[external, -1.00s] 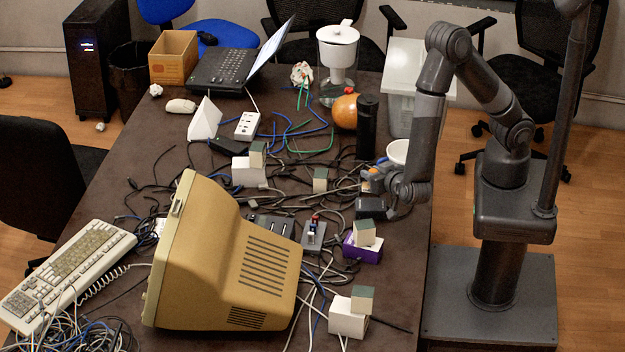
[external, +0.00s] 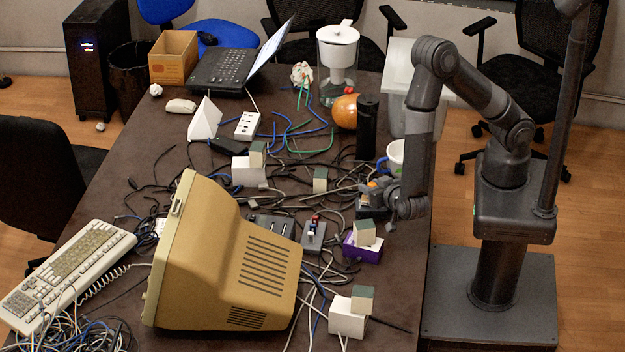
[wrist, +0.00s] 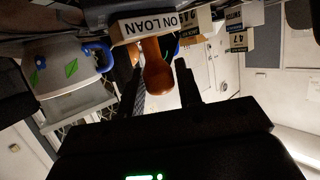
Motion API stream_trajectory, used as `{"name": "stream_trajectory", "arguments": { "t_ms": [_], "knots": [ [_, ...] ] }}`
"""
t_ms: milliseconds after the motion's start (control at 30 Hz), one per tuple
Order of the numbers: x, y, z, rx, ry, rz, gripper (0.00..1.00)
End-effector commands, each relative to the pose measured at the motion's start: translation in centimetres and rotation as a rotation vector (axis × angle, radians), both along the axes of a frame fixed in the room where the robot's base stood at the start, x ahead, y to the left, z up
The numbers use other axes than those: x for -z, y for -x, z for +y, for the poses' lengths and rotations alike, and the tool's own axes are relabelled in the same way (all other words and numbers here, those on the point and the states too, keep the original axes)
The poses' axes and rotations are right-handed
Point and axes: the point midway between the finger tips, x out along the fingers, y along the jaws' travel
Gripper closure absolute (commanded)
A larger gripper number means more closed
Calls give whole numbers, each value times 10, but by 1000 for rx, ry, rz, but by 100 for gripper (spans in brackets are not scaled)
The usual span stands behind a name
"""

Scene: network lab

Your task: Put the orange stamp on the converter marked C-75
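The orange-handled stamp (wrist: 156,72) has a pale block marked ON LOAN. In the wrist view, which appears upside down, its handle lies between the two fingers of my gripper (wrist: 160,85). Small label-bearing converters (wrist: 237,38) show behind the stamp. Pale cubes stand at the back (external: 258,152), middle (external: 320,180), on a purple box (external: 364,233) and in front (external: 361,298). I cannot read C-75.
A white mug (wrist: 65,78) with a blue handle is close to the stamp. A beige monitor (external: 225,262) fills the front left. Cables cover much of the table.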

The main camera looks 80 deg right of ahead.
Motion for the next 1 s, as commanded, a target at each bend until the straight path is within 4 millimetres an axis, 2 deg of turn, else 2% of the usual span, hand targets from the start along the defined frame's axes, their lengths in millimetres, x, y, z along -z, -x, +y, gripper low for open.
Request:
{"name": "stream_trajectory", "arguments": {
  "t_ms": [200,500,667,1000],
  "knots": [
    [0,0,0,0,0,0,52],
    [-4,0,0,1,-2,-2,52],
    [-12,14,19,-3,-1,-2,52],
    [-36,58,70,-4,-1,-1,52]
  ]
}}
